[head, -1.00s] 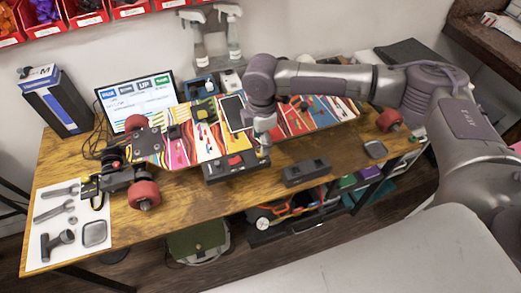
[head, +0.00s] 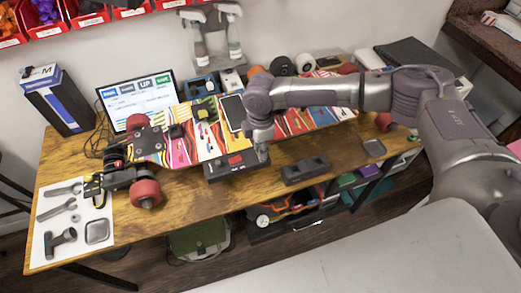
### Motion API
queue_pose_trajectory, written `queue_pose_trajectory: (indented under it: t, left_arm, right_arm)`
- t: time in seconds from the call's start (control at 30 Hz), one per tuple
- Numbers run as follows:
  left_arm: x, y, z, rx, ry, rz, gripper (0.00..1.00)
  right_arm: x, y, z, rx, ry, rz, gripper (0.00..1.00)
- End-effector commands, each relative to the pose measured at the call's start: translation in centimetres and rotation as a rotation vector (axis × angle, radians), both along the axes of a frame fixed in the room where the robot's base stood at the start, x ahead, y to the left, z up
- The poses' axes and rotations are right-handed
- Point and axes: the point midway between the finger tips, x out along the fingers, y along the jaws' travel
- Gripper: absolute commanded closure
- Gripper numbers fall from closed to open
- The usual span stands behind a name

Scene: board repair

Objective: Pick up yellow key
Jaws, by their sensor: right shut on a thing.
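My right gripper (head: 262,150) points down at the right end of a black box with a red part (head: 236,164), at the front edge of the skateboard deck. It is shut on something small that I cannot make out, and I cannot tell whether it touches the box. I cannot clearly identify the yellow key. A small yellow piece (head: 92,188) shows by the black truck (head: 118,181) at the left, but its shape is unclear. My left gripper is not in view.
The striped deck (head: 175,147) lies across the wooden table (head: 215,212), with red wheels (head: 146,193) at the left. A second black block (head: 306,170) stands right of the box. A white sheet with tools (head: 75,242) lies at the left. The front middle of the table is clear.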

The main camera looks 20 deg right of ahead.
Motion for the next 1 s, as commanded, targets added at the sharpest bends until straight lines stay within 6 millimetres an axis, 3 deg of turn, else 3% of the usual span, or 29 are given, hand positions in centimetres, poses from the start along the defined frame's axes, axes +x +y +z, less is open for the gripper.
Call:
queue_pose_trajectory:
  t: [0.37,0.6,1.0]
  left_arm:
    - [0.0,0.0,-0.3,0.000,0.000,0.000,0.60]
    - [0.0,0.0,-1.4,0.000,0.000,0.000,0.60]
    - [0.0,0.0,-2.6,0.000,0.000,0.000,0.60]
  right_arm:
    - [0.1,0.0,0.7,0.003,-0.003,-0.001,1.00]
    - [0.2,0.0,4.2,0.003,-0.006,0.001,1.00]
    - [-6.1,-6.5,9.2,0.001,-0.002,-0.002,1.00]
